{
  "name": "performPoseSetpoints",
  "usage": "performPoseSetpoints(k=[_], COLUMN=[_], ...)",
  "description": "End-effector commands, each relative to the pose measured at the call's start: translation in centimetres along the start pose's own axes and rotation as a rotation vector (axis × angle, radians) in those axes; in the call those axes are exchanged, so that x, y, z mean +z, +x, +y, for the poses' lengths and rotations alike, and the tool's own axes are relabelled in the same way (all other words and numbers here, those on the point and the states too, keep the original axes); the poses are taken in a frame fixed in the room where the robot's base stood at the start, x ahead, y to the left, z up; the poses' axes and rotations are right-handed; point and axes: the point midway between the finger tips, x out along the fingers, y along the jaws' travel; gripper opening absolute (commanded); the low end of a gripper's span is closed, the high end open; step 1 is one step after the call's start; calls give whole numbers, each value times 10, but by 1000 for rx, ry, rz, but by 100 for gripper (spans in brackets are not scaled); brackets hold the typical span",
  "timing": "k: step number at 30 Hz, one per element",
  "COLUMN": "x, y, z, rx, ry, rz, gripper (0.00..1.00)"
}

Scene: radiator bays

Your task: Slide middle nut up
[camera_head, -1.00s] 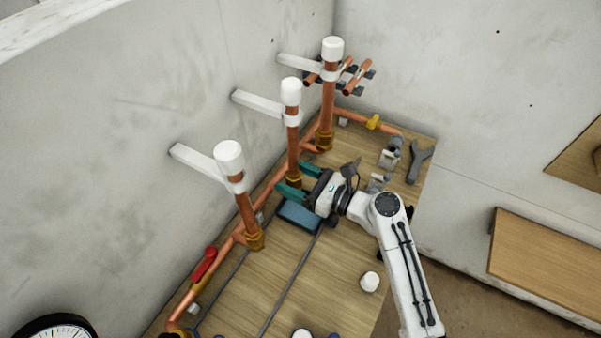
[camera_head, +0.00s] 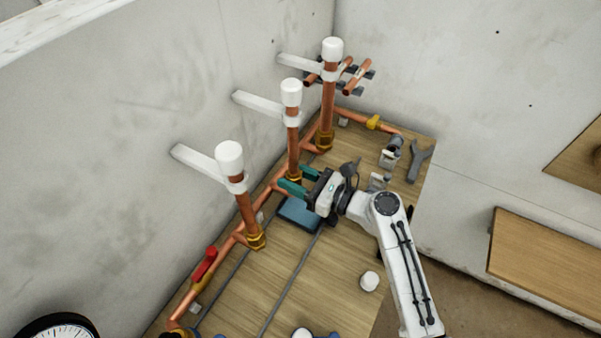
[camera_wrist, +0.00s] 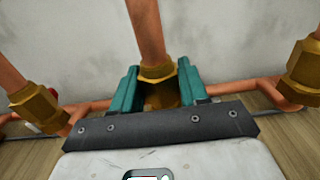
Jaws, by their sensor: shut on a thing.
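The middle nut (camera_wrist: 159,76) is a brass fitting around the foot of the middle copper riser (camera_wrist: 147,32). The riser rises through the nut and shows white at its top in the head view. My gripper (camera_wrist: 158,84) has one teal finger on each side of the nut and is shut on it. In the head view, my gripper (camera_head: 297,180) reaches in from the right, low on the riser, and its fingers partly hide the nut. In the wrist view, the nut's lower part is shaded and cut off by the gripper body.
Brass nuts sit on the left riser (camera_head: 255,237) and the far riser (camera_head: 325,139). A horizontal copper pipe (camera_head: 225,246) runs along the wall, with a red-handled valve (camera_head: 205,264). A blue box (camera_head: 299,213) lies under my gripper. A wrench (camera_head: 419,160) lies to the right.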

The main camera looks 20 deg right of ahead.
Motion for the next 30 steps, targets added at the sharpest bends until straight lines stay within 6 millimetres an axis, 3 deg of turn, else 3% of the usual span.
performPoseSetpoints(k=[30], x=[57], y=[0], z=[-1], rx=[-3], ry=[-2], rz=[-5], gripper=[22])
